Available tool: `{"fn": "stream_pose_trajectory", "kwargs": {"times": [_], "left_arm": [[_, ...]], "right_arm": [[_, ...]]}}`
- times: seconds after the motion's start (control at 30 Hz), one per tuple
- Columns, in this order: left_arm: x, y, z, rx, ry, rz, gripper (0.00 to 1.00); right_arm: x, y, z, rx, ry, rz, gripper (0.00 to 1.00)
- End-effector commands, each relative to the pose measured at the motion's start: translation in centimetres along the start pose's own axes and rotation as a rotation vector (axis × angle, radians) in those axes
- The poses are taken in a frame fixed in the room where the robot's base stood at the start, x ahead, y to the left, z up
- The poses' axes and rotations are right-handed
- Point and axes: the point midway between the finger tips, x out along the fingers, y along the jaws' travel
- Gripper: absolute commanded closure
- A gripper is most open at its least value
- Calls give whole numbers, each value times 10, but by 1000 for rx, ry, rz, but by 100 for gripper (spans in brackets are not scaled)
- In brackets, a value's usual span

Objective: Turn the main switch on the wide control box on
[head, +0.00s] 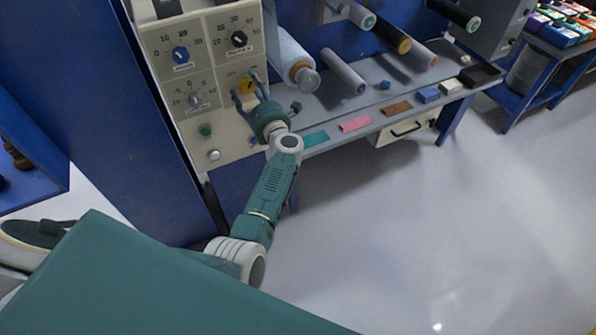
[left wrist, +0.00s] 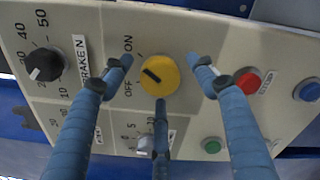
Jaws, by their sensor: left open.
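The wide control box (head: 215,140) is a beige panel at the upper left of the head view. Its main switch is a round yellow knob (left wrist: 166,84) with a short dark pointer mark. In the left wrist view, OFF and ON are printed at its left, ON higher; the mark slants to the upper left, and I cannot tell exactly which label it meets. My left gripper (head: 247,90) is open in front of the panel, its blue fingers spread around the knob with visible gaps. The knob also shows, partly covered, in the head view (head: 246,86). My right gripper is not in view.
Near the switch are a black dial (left wrist: 44,64), a red button (left wrist: 248,82), a green button (left wrist: 211,146) and a blue button (left wrist: 310,91). A shelf with rollers (head: 345,72) and coloured blocks (head: 356,124) stands to the right. The grey floor (head: 400,240) is clear.

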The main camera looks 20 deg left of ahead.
Motion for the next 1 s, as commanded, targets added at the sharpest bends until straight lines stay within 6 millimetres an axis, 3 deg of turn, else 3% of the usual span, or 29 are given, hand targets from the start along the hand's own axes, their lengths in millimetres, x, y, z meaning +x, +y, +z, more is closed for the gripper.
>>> {"fn": "stream_pose_trajectory", "kwargs": {"times": [0.13,0.5,1.0], "left_arm": [[1,-2,-2,-263,-3,3,42],[1,0,-2,-837,-3,1,42],[-102,-3,-2,-846,3,-3,42]], "right_arm": [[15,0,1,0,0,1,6],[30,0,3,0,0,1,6],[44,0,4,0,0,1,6]]}}
